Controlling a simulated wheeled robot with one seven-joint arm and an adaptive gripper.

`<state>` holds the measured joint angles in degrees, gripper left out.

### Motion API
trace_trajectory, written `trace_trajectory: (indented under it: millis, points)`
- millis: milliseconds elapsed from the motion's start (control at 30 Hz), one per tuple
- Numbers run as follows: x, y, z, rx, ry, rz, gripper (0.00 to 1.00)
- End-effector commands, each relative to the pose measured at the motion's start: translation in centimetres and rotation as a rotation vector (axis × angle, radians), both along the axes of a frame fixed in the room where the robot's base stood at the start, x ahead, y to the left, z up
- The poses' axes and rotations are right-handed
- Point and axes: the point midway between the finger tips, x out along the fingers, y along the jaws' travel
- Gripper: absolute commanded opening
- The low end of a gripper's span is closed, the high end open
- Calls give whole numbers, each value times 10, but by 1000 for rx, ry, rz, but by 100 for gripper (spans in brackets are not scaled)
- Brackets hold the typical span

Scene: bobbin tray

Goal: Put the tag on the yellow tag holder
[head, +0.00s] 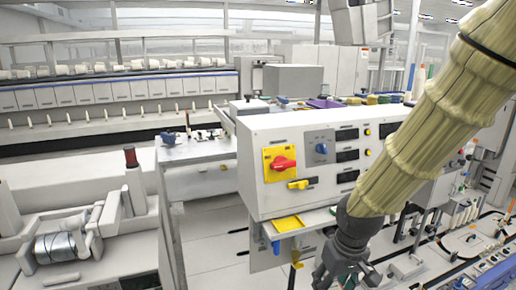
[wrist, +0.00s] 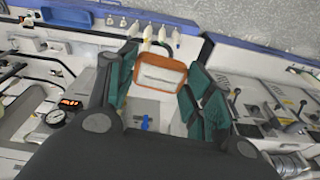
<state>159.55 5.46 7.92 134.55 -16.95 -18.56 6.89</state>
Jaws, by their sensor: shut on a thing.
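The tag (wrist: 147,84), with an orange rim and a pale face, sits between the green finger pads of my gripper (wrist: 158,92) in the wrist view. My gripper (head: 340,268) is shut on it, and in the head view it hangs at the lower middle, pointing down. I cannot make out the tag in the head view. A flat yellow tray-like piece (head: 288,224) lies on the ledge below the white control box, left of and above my gripper; it may be the yellow tag holder. The gripper is apart from it.
The white control box (head: 262,202) carries a red knob on a yellow plate (head: 281,163) and a small yellow handle (head: 298,184). A machine with a metal roll (head: 58,247) stands at the left. Rail-mounted parts fill the right. Pale floor shows left of the box.

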Motion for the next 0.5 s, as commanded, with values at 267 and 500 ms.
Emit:
trace_trajectory:
  millis: [267, 500]
  points:
    - [22, -1, -58, 0, 10, -73, 36]
    - [37, -1, -107, -2, 8, -131, 36]
